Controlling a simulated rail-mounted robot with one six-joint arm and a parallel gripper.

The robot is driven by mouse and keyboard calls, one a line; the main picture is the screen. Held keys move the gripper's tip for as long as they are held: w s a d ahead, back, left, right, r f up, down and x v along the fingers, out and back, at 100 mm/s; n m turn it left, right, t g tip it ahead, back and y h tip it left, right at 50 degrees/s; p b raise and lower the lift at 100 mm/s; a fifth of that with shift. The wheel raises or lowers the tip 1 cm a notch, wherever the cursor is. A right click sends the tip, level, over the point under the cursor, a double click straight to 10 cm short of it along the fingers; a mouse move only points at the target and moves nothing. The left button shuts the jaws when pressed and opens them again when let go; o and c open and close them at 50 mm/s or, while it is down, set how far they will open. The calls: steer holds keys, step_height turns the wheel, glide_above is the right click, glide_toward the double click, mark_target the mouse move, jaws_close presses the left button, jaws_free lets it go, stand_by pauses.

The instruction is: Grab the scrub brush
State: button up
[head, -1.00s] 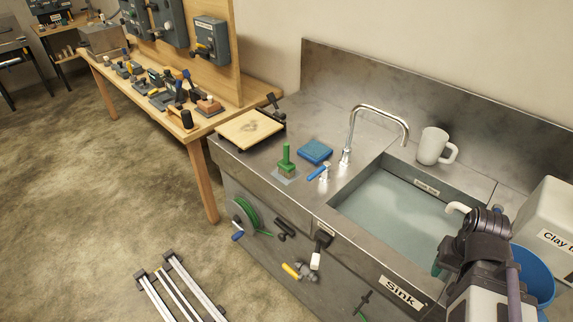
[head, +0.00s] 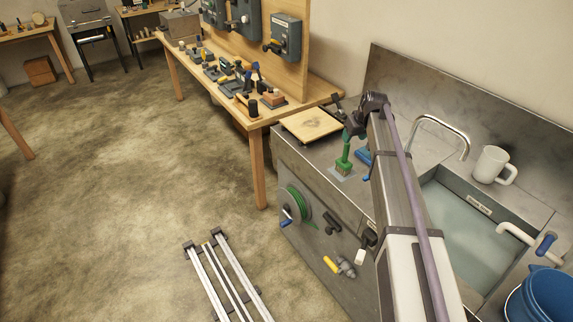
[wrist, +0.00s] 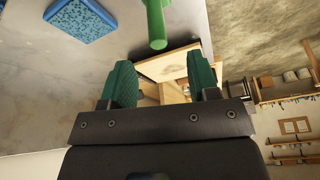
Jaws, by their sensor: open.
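The green scrub brush (head: 343,160) stands upright, bristles down, near the front left of the steel sink counter. Its green handle (wrist: 155,20) shows at the top of the wrist view, with its end a little beyond the fingertips and roughly in line with the gap between them. My gripper (head: 349,133) is just above the handle top in the head view. In the wrist view my gripper (wrist: 160,62) has its two green fingers apart, with nothing between them. The bristles are out of the wrist view.
A blue sponge (head: 363,156) lies beside the brush, partly behind my arm; it also shows in the wrist view (wrist: 80,18). A wooden board (head: 311,124) lies to the left. The tap (head: 442,128), white mug (head: 491,164) and water-filled sink (head: 465,225) are to the right.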

mark_target(345, 150)
steer(key=shift+n, duration=0.4)
steer(key=b+x, duration=0.1)
steer(key=x, duration=0.1)
steer(key=b+x, duration=0.1)
steer(key=b, duration=0.1)
steer(key=b+x, duration=0.2)
steer(key=shift+w+d+f, duration=0.2)
steer(key=shift+d+f, duration=0.05)
steer(key=shift+w, duration=0.1)
steer(key=b+x, duration=0.5)
steer(key=shift+w+a+f, duration=0.1)
steer(key=shift+f, duration=0.1)
steer(key=shift+r, duration=0.3)
jaws_close()
